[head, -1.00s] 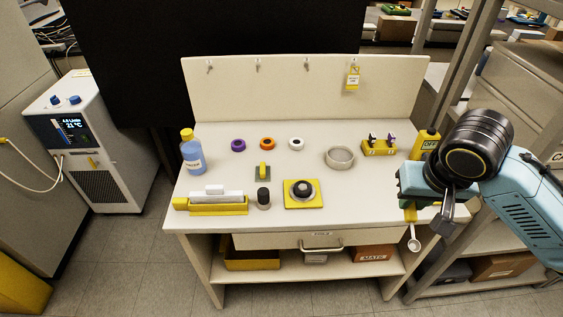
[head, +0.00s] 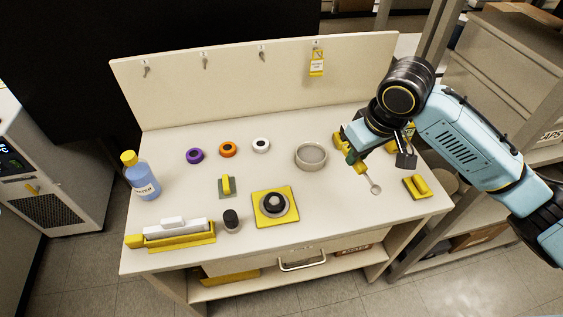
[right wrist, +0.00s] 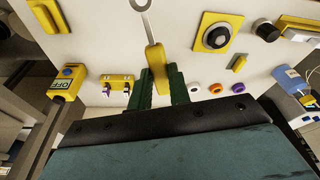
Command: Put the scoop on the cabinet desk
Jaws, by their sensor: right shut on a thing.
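The scoop has a yellow handle (head: 361,169) and a small pale round bowl (head: 376,189). My right gripper (head: 353,161) is shut on the handle, over the right part of the cabinet desk (head: 330,210). The bowl points toward the front right, and I cannot tell whether it touches the desk top. In the right wrist view the yellow handle (right wrist: 155,68) stands between the dark green fingers (right wrist: 157,85), with its metal shaft running off the top edge. My left gripper is not in view.
A grey ring dish (head: 311,156) stands left of the gripper, and a yellow holder (head: 417,187) lies near the right edge. A yellow-based puck (head: 272,206) and a blue bottle (head: 142,178) stand farther left.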

